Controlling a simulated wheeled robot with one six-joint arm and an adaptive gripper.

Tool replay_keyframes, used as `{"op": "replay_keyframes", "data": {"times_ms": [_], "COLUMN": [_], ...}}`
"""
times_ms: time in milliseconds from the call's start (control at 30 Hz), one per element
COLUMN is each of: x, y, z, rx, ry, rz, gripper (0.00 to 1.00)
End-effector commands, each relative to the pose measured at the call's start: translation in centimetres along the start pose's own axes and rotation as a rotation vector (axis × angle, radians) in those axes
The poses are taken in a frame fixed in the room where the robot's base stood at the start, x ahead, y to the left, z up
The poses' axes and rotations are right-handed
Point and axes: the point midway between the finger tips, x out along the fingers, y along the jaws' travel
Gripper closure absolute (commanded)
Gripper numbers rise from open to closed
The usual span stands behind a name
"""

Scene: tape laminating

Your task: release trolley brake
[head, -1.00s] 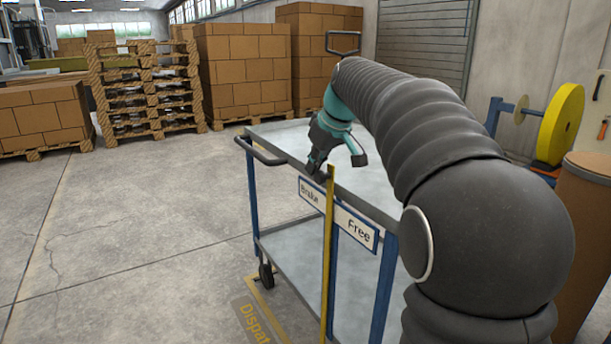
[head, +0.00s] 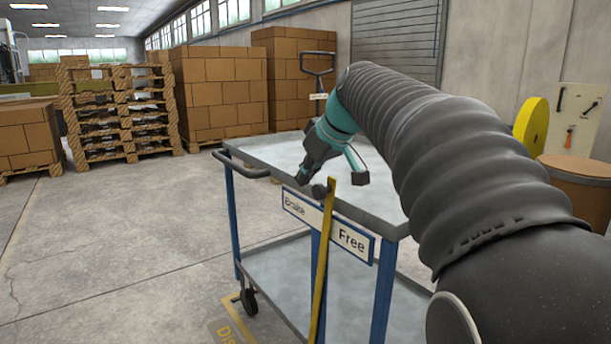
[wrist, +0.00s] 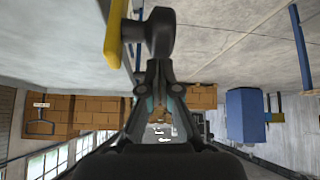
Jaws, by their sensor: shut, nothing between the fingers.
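The trolley (head: 372,208) is a grey two-shelf cart with blue legs. A yellow brake lever (head: 323,255) stands at its near side, its top leaning slightly right, with a dark knob (head: 319,190) near the top. The lever crosses the middle of a white sign (head: 352,240) reading "Brake" on the left and "Free" on the right. My gripper (head: 303,178) is shut and empty, on the left of the knob. In the wrist view, the closed fingertips (wrist: 162,64) are right against the knob (wrist: 160,35); exact contact is hard to tell. The yellow lever (wrist: 112,30) shows beside it.
The trolley's push handle (head: 240,165) is on its left end. Stacked boxes (head: 220,90) and pallets (head: 122,110) stand behind. A yellow disc (head: 531,127) and a brown drum (head: 575,185) are at right. The floor (head: 120,240) on the left is clear.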

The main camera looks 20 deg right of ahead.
Motion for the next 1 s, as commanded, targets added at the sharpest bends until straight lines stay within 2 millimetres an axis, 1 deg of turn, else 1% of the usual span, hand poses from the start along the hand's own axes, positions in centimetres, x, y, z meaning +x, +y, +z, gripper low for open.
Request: {"op": "replay_keyframes", "data": {"times_ms": [167, 267, 500, 600, 700, 833, 1000], "x": [0.2, 0.5, -4.6, -6.4, -7.7, -8.8, -9.2], "y": [-0.3, -0.5, -0.1, 0.0, 0.0, -0.1, -0.2], "z": [-1.8, -3.4, -3.2, -3.2, -3.2, -3.2, -3.2], "rx": [-0.002, -0.003, 0.004, 0.006, 0.005, 0.005, 0.004], "ry": [0.000, -0.001, 0.003, 0.002, 0.001, 0.000, 0.000], "rz": [-0.002, -0.004, 0.005, 0.007, 0.006, 0.005, 0.003], "gripper": [1.00, 1.00, 1.00, 1.00, 1.00, 1.00, 1.00]}}
